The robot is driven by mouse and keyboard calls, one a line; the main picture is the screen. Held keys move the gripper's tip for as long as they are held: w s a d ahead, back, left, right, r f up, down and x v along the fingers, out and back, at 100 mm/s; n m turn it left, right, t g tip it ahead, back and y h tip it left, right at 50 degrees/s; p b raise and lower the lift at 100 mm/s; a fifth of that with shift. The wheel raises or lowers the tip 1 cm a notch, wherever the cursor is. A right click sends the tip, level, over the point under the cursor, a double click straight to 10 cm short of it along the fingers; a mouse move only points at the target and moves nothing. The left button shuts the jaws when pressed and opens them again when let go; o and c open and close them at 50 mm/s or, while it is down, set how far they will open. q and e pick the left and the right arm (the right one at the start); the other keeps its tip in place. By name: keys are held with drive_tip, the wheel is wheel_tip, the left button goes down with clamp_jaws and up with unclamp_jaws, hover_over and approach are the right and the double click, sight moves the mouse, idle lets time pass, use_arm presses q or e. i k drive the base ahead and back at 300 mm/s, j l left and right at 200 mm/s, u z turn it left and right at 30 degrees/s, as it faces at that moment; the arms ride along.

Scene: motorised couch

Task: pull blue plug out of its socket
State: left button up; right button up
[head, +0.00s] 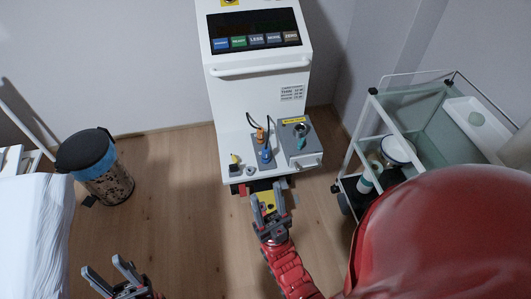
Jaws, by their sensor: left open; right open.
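The blue plug (266,156) sits in a grey socket panel (256,143) low on the front of the white machine (262,85). An orange plug (260,134) sits just above it, with a dark cable looping beside it. My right gripper (265,197) is open and empty, just in front of and below the panel, apart from the blue plug. My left gripper (103,270) is open and empty at the bottom left, far from the machine. The socket behind the blue plug is hidden by the plug.
A glass-shelved trolley (425,120) stands at right. A bin (98,165) and a white bed (35,220) are at left. Wooden floor (180,190) between is clear.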

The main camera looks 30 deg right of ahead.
sight(266, 154)
drive_tip(key=i+z, duration=0.1)
drive_tip(key=z, duration=0.35)
drive_tip(key=i+z, duration=0.1)
drive_tip(key=z, duration=0.85)
drive_tip(key=i+j+z, duration=0.1)
drive_tip(key=z, duration=0.35)
drive_tip(key=i+j+u, duration=0.1)
drive_tip(key=j+u, duration=0.2)
drive_tip(key=j, duration=0.3)
